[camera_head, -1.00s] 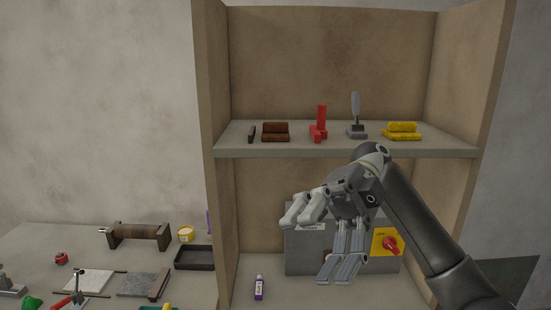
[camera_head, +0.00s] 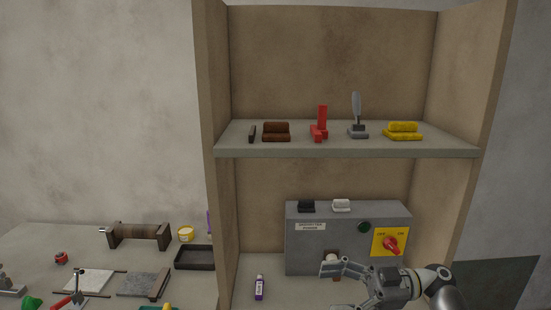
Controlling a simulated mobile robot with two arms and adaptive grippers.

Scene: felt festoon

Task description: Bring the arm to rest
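My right gripper (camera_head: 338,285) comes in from the lower right and sits low in front of the grey control box (camera_head: 305,250). Its fingers are spread open and point left. I see nothing between them. A small white and brown item (camera_head: 331,256) shows at the box front just behind the upper finger, partly hidden. The box carries a red knob on a yellow plate (camera_head: 390,243) and a dark green button (camera_head: 364,227). My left gripper is not in view.
The shelf (camera_head: 350,153) above holds several items, including a red piece (camera_head: 319,125) and a yellow one (camera_head: 402,131). The left table (camera_head: 50,235) holds several tools and a black tray (camera_head: 194,258).

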